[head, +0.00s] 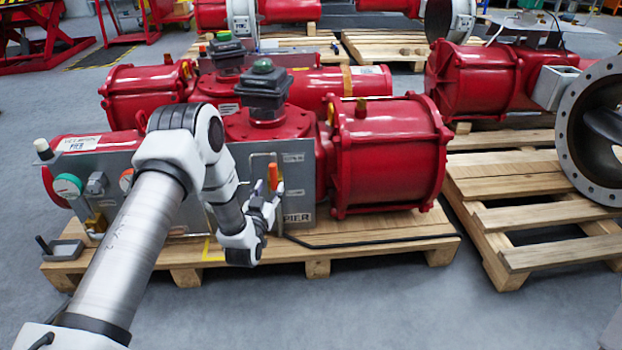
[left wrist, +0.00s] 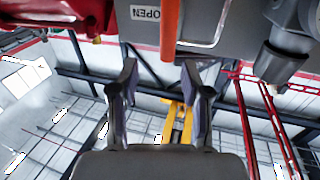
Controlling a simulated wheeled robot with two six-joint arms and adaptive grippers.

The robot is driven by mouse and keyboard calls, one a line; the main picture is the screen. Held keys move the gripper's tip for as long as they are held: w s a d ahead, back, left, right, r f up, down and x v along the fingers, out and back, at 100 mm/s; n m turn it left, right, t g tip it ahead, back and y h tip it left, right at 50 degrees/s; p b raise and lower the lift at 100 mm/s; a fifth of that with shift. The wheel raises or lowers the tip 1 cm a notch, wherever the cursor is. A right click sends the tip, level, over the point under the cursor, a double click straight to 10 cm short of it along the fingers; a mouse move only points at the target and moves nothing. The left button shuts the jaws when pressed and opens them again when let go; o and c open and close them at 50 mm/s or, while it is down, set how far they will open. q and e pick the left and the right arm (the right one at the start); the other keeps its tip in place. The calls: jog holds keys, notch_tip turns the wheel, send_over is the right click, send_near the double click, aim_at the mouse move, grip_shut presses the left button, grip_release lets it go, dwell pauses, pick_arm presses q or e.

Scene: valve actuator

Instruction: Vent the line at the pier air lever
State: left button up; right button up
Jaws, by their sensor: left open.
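The pier air lever (head: 273,173) is a small orange-red handle, standing upright on the grey panel of the red actuator marked PIER. In the left wrist view the orange lever (left wrist: 170,30) hangs down from the top edge, beside an upside-down OPEN label (left wrist: 146,13). My left gripper (head: 269,191) is at the front of the panel, close to the lever. Its two fingers (left wrist: 159,80) are spread apart, and the lever's end lies near the gap between them, closer to the right finger. I cannot tell whether it touches. My right gripper is not in view.
A teal-rimmed gauge (head: 68,186) is on the left. The actuator stands on a wooden pallet (head: 400,238); open grey floor lies in front.

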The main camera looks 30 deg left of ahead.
aim_at(272, 175)
pick_arm(q)
jog(key=shift+w+a+f+b, duration=0.25)
jog(key=shift+w+a+b, duration=0.1)
jog(key=shift+w+a, duration=0.4)
jog(key=b+x, duration=0.2)
jog(key=x, duration=0.3)
jog(key=shift+w+a, duration=0.1)
jog(key=shift+w, duration=0.3)
jog(key=shift+w+r, duration=0.2)
jog(key=shift+w, duration=0.1)
jog(key=shift+a, duration=0.1)
grip_shut()
